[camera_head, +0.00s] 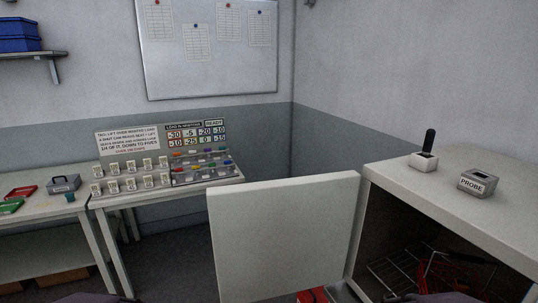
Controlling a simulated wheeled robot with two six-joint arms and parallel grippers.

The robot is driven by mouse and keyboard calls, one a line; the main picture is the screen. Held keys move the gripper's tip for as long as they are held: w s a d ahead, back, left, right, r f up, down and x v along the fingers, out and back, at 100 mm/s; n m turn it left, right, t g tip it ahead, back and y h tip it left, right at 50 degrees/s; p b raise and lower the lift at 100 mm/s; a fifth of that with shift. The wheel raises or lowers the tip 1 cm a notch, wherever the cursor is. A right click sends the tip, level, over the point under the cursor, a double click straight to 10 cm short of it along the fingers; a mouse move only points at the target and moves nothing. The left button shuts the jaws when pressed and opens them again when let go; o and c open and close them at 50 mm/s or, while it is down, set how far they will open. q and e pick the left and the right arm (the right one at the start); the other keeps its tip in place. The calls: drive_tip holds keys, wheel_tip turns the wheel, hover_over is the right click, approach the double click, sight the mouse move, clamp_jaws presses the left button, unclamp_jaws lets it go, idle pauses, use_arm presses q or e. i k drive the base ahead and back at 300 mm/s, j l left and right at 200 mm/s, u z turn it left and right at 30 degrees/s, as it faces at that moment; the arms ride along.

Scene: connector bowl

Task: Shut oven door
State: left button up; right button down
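The oven (450,205) is a white box-shaped unit at the right, with its dark inside visible from the front. Its white door (283,238) stands wide open, swung out to the left from the oven's left front edge. A wire rack (395,273) and some red and dark items show inside, too dim to make out. Neither gripper can be made out; only dark rounded parts of my own arms show along the bottom edge.
A grey PROBE block (478,183) and a white holder with a black handle (424,161) stand on the oven top. A red item (313,295) shows low by the door. Tables with rows of small tagged items (131,176) stand left; floor lies between.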

sight(277, 238)
drive_tip(key=i+j+z, duration=0.2)
drive_tip(key=j+z, duration=0.15)
drive_tip(key=i+j+z, duration=0.15)
drive_tip(key=j+z, duration=0.25)
drive_tip(key=j, duration=0.15)
drive_tip(key=i+j+z, duration=0.1)
drive_tip(key=j+z, duration=0.25)
drive_tip(key=j, duration=0.15)
drive_tip(key=j+z, duration=0.35)
drive_tip(key=j, duration=0.15)
drive_tip(key=i+j+z, duration=0.2)
drive_tip(key=j+z, duration=0.25)
drive_tip(key=i+j+z, duration=0.1)
drive_tip(key=j+z, duration=0.75)
